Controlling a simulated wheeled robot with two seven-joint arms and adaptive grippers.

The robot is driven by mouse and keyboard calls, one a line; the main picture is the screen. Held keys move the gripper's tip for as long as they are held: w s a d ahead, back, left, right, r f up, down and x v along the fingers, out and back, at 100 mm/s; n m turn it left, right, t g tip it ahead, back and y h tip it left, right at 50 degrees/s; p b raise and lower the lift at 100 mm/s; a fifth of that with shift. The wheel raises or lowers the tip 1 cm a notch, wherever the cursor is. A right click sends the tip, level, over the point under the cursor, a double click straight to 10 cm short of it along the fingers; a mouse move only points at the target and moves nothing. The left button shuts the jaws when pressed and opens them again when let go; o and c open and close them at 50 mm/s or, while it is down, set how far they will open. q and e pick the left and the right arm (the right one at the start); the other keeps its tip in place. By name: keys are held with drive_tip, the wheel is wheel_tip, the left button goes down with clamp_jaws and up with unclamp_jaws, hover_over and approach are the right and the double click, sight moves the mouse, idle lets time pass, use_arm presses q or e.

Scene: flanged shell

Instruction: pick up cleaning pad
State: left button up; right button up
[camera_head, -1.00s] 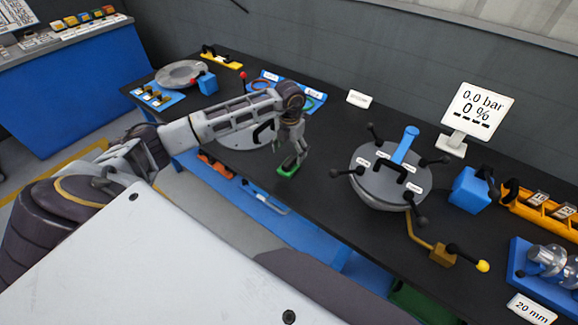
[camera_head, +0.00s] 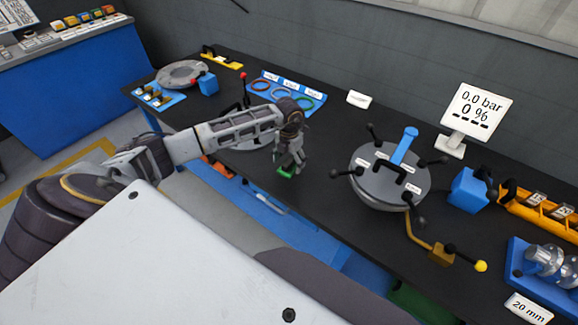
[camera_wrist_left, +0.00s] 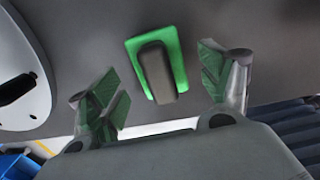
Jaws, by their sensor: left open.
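The cleaning pad (camera_wrist_left: 157,68) is a green plate with a dark grey block-shaped grip on top. It lies on the black table and shows between my left gripper's fingers in the left wrist view. In the head view only a bit of its green (camera_head: 286,172) shows below the gripper, near the table's front edge. My left gripper (camera_head: 289,164) is open above the pad, its green-lined fingertips apart on either side of it. No contact with the pad is visible. My right gripper is in neither view.
A round grey lid (camera_head: 250,140) lies left of the gripper, partly behind my arm. A blue ring tray (camera_head: 262,82) is behind. A round vessel with black handles (camera_head: 372,185) stands to the right. Bare tabletop (camera_head: 325,150) lies between vessel and gripper.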

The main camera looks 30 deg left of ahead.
use_arm(q)
drive_tip(key=shift+f, duration=1.3)
drive_tip(key=shift+c, duration=1)
drive_tip(key=c, duration=1)
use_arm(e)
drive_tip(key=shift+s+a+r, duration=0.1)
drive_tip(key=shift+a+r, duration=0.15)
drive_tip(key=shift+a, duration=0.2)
